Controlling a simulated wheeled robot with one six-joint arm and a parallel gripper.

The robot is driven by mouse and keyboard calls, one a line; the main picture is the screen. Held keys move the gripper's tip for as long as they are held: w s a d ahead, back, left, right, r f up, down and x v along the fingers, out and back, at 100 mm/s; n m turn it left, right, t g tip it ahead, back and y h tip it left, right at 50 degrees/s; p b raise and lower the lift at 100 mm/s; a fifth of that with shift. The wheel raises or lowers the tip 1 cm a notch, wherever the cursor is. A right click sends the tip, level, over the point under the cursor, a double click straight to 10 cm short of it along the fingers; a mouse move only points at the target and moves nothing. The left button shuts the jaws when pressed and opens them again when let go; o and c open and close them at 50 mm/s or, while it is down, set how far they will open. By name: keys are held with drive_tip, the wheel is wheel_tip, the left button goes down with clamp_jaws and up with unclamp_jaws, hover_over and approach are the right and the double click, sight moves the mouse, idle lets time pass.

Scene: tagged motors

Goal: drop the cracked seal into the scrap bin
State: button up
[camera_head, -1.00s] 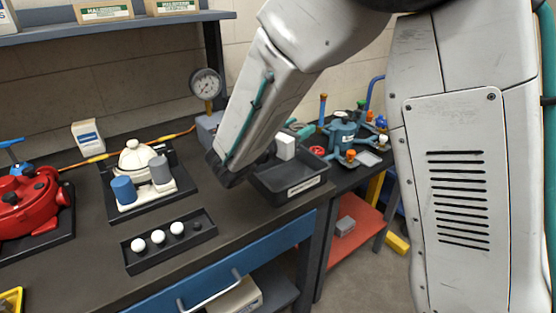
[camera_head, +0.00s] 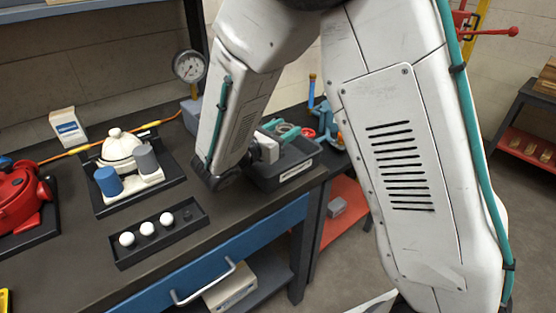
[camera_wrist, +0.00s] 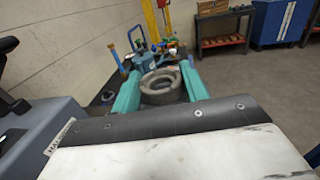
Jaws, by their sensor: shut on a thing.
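My gripper (camera_head: 287,130) has teal fingers, and they also show in the wrist view (camera_wrist: 157,72). It is shut on a grey ring-shaped seal (camera_wrist: 160,88), which sits between the two fingers. Any crack in it is too small to make out. In the head view, the gripper appears at the black open bin (camera_head: 292,170) with a white label on its front, at the right end of the bench. I cannot read the label, and my arm hides part of the bin. I cannot tell how high the seal is over it.
A black tray with several white balls (camera_head: 147,229) lies on the bench (camera_head: 80,257). A fixture with blue and grey cylinders (camera_head: 107,181), a red machine (camera_head: 17,198) and a dial gauge (camera_head: 188,66) stand near. A blue pump-like device (camera_wrist: 144,60) is beyond the gripper.

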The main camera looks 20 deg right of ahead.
drive_tip(key=o, duration=1)
drive_tip(key=shift+o, duration=0.2)
drive_tip(key=v, duration=0.7)
drive_tip(key=shift+s+a, duration=0.25)
drive_tip(key=shift+a, duration=0.1)
